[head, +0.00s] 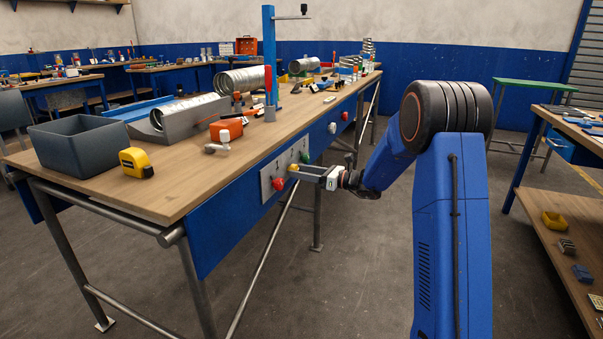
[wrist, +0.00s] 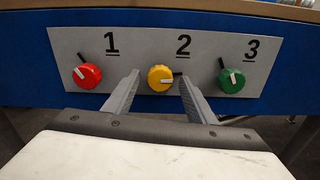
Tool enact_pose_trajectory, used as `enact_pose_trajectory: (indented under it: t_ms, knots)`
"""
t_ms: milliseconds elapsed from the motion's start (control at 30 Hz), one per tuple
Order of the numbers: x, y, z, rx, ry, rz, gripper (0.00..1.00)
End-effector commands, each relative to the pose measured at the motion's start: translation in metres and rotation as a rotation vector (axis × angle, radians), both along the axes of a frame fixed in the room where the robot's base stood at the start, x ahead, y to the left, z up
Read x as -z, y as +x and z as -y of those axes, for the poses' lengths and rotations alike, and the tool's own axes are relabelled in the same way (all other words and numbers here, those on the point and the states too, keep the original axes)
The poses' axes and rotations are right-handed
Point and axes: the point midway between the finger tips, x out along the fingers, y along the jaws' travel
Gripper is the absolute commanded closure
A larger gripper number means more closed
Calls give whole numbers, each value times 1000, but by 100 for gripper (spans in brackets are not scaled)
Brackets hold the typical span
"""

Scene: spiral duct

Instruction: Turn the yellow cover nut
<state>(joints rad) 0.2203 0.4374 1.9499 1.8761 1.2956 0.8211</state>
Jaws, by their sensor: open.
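The yellow cover nut (wrist: 160,78) is the middle one of three round knobs on a grey panel (wrist: 135,45), below the number 2. It has a white mark pointing right. My gripper (wrist: 158,92) is open, its two fingers on either side of the yellow nut in the wrist view; I cannot tell whether they touch it. In the head view my gripper (head: 308,173) reaches the panel on the bench's blue front, and a bit of the yellow nut (head: 294,168) shows at its tips.
A red knob (wrist: 87,76) under 1 sits left of the fingers, and a green knob (wrist: 231,80) under 3 sits right. The workbench (head: 180,185) carries a grey bin (head: 80,145), a yellow tape measure (head: 136,163) and metal ducts. Open floor lies right of the bench.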

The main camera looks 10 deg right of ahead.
Motion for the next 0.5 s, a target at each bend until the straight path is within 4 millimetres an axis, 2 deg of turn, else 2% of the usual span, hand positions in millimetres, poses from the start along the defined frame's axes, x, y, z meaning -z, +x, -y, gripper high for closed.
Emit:
enact_pose_trajectory:
  t_ms: [100,133,200,300,500]
  knots:
    - [0,0,0,0,0,0,49]
    - [0,0,0,0,0,0,54]
    - [0,0,0,0,0,0,71]
    - [0,0,0,0,0,0,90]
    - [0,0,0,0,-5,6,90]
